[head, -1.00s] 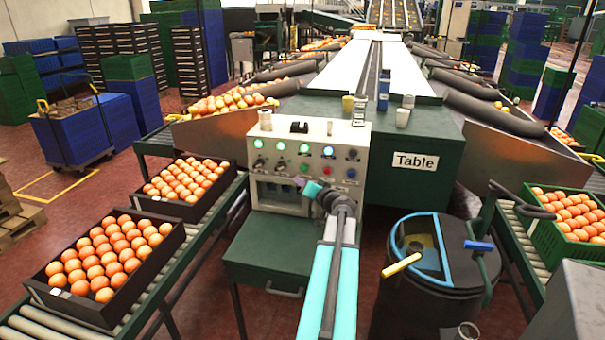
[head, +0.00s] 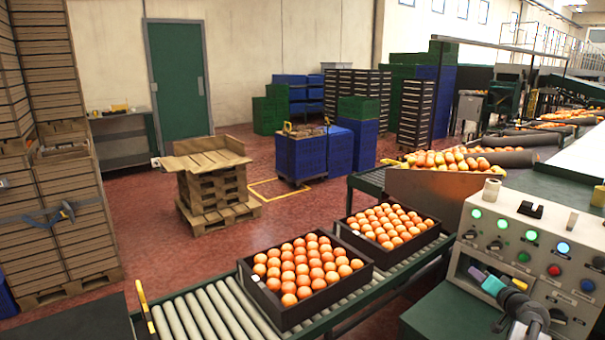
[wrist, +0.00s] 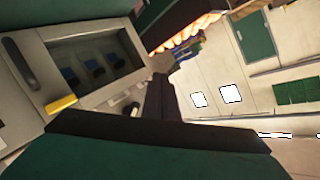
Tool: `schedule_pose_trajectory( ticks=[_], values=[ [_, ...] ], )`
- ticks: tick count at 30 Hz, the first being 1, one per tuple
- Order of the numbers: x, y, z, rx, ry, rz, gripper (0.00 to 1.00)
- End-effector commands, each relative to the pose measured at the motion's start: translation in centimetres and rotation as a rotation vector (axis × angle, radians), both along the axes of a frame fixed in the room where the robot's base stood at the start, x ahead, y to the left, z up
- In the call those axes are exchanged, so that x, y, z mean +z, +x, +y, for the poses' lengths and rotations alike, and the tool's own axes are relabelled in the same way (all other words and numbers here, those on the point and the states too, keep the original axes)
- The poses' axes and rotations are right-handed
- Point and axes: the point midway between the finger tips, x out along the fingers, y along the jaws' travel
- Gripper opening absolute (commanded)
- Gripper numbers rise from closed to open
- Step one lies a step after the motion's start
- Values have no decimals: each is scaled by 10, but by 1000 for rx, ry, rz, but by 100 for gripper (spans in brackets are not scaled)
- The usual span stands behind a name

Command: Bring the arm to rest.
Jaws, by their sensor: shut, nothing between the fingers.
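My arm shows at the lower right of the head view, with its jointed end (head: 492,286) in front of the control panel. Purple and teal parts show there, but the fingertips are too small to make out. In the wrist view my gripper (wrist: 160,88) is a dark shape in the middle, shut and empty. A grey panel with a recessed opening (wrist: 90,65) lies to its left in that view.
Two black trays of oranges (head: 268,296) (head: 350,240) sit on the roller conveyor (head: 205,315). The control panel (head: 530,240) stands close beside my arm. Stacked pallets (head: 215,190) and blue crates (head: 300,158) stand behind. Red floor between them is open.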

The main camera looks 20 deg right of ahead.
Motion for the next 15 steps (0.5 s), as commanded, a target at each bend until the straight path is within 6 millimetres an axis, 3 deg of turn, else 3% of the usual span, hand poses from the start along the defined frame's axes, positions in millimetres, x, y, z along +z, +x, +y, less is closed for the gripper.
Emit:
schedule_pose_trajectory(
  ticks=[1, 6, 15],
  values=[
    [-10, 16, 22, 41, 11, 25, 0],
    [-41, 57, 86, 158, 44, 115, 0],
    [-95, 105, 201, 346, 89, 288, 0]
  ],
)
